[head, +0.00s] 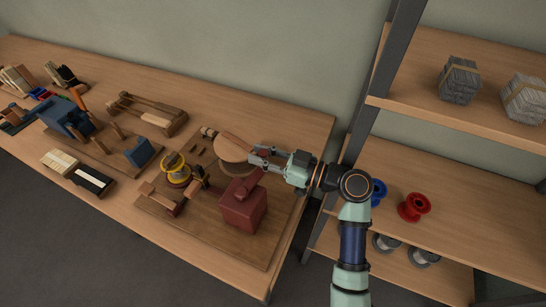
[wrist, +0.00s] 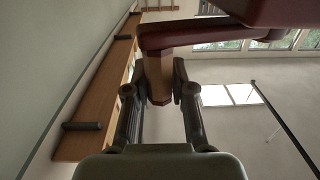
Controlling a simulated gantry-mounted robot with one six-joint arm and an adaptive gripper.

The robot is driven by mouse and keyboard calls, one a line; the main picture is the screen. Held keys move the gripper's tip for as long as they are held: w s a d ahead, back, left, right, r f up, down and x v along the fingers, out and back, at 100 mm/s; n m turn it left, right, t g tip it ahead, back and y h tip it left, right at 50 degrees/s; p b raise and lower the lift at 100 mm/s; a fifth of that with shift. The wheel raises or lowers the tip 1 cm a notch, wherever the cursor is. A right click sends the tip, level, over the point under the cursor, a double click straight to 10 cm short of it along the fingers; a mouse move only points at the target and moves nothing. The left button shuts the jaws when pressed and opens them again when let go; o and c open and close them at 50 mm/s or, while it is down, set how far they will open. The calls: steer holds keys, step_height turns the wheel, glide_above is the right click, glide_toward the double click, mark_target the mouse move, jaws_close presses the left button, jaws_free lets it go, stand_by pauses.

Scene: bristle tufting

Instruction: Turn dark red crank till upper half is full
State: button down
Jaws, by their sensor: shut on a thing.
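The dark red machine housing (head: 243,205) stands on a wooden board near the table's right end. In the wrist view, the dark red crank arm (wrist: 205,36) runs across the top and ends in a wooden handle (wrist: 159,80). My gripper (head: 258,156) is beside the round wooden brush body (head: 234,146), above and behind the housing. In the wrist view my gripper (wrist: 160,95) has one finger on each side of the handle and is shut on it. The brush face is too small and partly covered, so I cannot tell its filling.
A yellow spool (head: 176,168) stands left of the housing on the baseboard (head: 205,235). A wooden rack (head: 150,114) and a blue machine (head: 66,117) are farther left. A shelf unit (head: 455,205) with spools and grey bundles is close on the right.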

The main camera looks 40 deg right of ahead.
steer(key=shift+w+f, duration=0.1)
stand_by(0.3)
steer(key=c, duration=1)
jaws_free()
steer(key=shift+o, duration=0.2)
steer(key=v, duration=1.2)
steer(key=shift+c, duration=0.2)
